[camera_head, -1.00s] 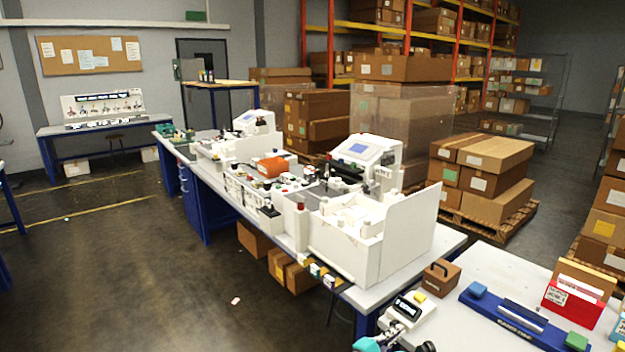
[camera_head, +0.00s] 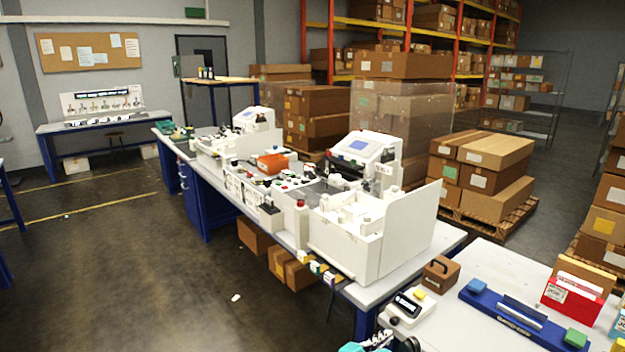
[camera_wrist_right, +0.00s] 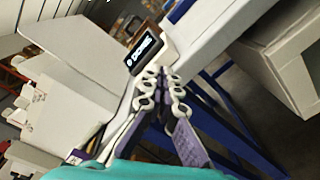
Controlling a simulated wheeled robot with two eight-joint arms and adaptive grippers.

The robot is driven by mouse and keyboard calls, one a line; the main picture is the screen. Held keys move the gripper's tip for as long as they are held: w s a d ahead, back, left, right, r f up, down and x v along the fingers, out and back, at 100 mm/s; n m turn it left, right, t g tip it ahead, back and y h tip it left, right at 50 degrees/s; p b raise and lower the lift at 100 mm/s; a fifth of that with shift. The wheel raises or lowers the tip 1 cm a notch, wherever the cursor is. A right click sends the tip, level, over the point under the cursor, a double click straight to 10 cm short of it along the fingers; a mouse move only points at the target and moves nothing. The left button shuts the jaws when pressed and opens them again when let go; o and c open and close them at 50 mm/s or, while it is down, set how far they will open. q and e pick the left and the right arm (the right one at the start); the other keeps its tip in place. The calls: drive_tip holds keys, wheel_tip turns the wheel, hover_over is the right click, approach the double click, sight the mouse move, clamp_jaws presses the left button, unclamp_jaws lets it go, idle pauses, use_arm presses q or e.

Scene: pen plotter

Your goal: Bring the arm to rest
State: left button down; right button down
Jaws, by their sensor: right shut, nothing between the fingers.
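My right gripper (camera_head: 380,340) shows at the bottom edge of the head view, partly cut off, near the front corner of the right-hand table. In the right wrist view its fingers (camera_wrist_right: 163,74) are brought together with nothing between them. They point toward a small white device with a dark display (camera_wrist_right: 146,50), which also shows in the head view (camera_head: 408,305). My left gripper is not in view. A white machine with a screen (camera_head: 366,150) stands on the long bench, behind a white open-topped unit (camera_head: 345,240).
The right-hand table (camera_head: 445,325) holds a brown box with a handle (camera_head: 440,274), a blue tray (camera_head: 520,318) and a red holder (camera_head: 572,305). A tall white panel (camera_head: 412,228) rises at the bench's near end. The floor left of the bench is mostly clear.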

drive_tip(key=s+d+r+m+g+y, duration=0.35)
drive_tip(key=s+r+m+y, duration=0.25)
drive_tip(key=s+r, duration=0.4)
drive_tip(key=s+a+m+y, duration=0.3)
drive_tip(key=s+y, duration=0.1)
drive_tip(key=s, duration=0.7)
drive_tip(key=s+a+r+m+y, duration=0.1)
drive_tip(key=s+a+m+y, duration=0.2)
drive_tip(key=s, duration=0.8)
drive_tip(key=shift+a+r+m+y, duration=0.3)
drive_tip(key=shift+a+m+y, duration=0.1)
drive_tip(key=shift+m, duration=0.3)
